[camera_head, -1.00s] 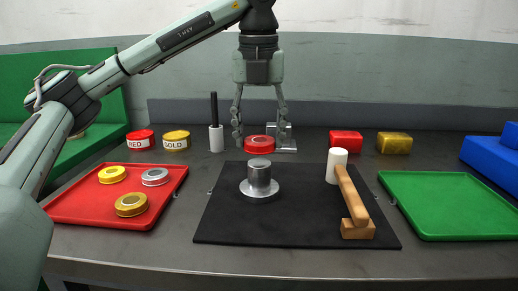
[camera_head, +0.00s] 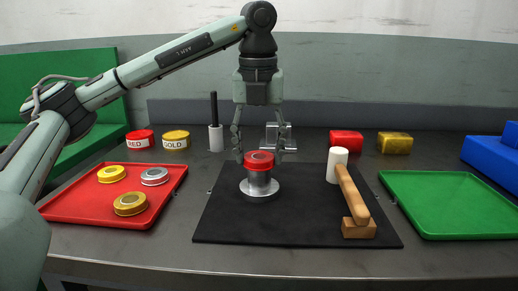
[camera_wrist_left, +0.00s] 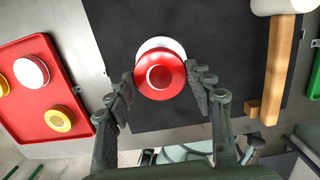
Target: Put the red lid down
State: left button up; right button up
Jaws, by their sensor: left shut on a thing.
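The red lid (camera_head: 259,161) is between the fingers of my left gripper (camera_head: 260,154), which is shut on it. It sits level at the top of the silver stamping post (camera_head: 259,186), covering the post's top face; I cannot tell whether it rests fully on it. The post's round base stands on the black mat (camera_head: 225,228). In the left wrist view the lid (camera_wrist_left: 160,76) hides most of the post, and the left gripper's fingers (camera_wrist_left: 162,84) flank it on both sides. My right gripper is not in view.
A red tray (camera_head: 86,212) with a yellow, a silver and a gold lid is at left. A wooden-handled mallet (camera_head: 352,195) lies on the mat's right side. A green tray (camera_head: 450,205) is empty at right. Red and gold tins and a black-handled tool (camera_head: 215,138) stand behind.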

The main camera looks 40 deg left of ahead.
pick_arm(q)
jog(key=shift+f, duration=0.15)
jog(key=o, duration=0.9)
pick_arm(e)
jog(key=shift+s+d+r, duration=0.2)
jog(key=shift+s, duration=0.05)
pick_arm(q)
jog(key=shift+o, duration=0.2)
jog(key=shift+r, duration=0.2)
jog(key=shift+r+p, duration=0.25)
jog(key=shift+p, duration=0.1)
jog(key=r, duration=0.2)
jog(key=r+p, duration=0.1)
jog(key=r, duration=0.4)
jog(key=shift+s+d+p, duration=0.2)
jog(key=shift+s+p, duration=0.05)
jog(key=shift+p, duration=0.05)
notch_tip(320, 180, up, 5)
jog(key=p, duration=0.2)
send_over(259, 158)
jog(key=shift+s+d+r, duration=0.15)
jog(key=shift+s+d, duration=0.1)
jog(key=shift+s, duration=0.15)
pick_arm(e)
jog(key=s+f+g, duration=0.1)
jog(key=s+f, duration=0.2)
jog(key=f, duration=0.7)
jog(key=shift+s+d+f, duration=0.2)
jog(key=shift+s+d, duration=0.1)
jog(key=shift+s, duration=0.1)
